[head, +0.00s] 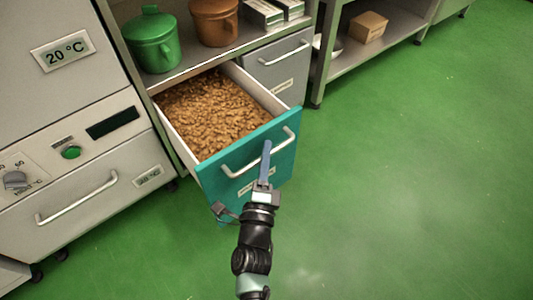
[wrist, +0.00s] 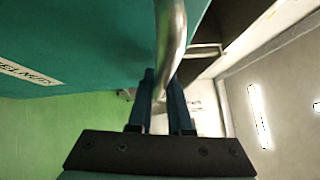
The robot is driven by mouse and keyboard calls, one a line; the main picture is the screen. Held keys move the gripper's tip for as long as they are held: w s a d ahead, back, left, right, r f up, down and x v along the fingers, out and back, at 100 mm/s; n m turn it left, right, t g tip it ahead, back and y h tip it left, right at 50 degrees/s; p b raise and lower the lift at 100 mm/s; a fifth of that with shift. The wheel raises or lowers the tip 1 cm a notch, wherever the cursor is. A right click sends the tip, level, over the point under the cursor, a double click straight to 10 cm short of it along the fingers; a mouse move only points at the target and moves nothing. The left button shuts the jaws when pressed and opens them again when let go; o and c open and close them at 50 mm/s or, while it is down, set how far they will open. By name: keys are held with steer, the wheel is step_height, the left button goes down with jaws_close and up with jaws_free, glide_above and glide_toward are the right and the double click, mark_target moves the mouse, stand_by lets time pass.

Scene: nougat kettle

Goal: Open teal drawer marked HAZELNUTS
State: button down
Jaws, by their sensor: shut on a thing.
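The teal drawer (head: 285,160) stands pulled well out of the counter, full of brown nuts (head: 210,108). Its pale bar handle (head: 238,170) runs across the front, with a small white label below it. In the wrist view the label (wrist: 28,72) on the teal front (wrist: 90,40) is partly cut off and reads like "...ELNUTS". My gripper (head: 266,150) is at the right part of the handle. In the wrist view the handle (wrist: 172,35) passes between my gripper's two fingers (wrist: 163,85), which are shut on it.
A grey drawer (head: 278,62) is closed beside the teal one. A green pot (head: 153,40) and a brown pot (head: 214,20) stand on the shelf above. A grey appliance (head: 70,120) with a knob and handle is at left. Green floor (head: 400,170) is clear at right.

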steer(key=shift+s+d, duration=0.25)
steer(key=shift+s, duration=0.05)
steer(key=c, duration=0.8)
jaws_free()
steer(key=shift+c, duration=0.2)
steer(key=shift+s, duration=0.1)
steer(key=p+v, duration=0.3)
steer(key=v, duration=0.9)
steer(key=shift+s+p, duration=0.4)
steer(key=shift+a+r, duration=0.1)
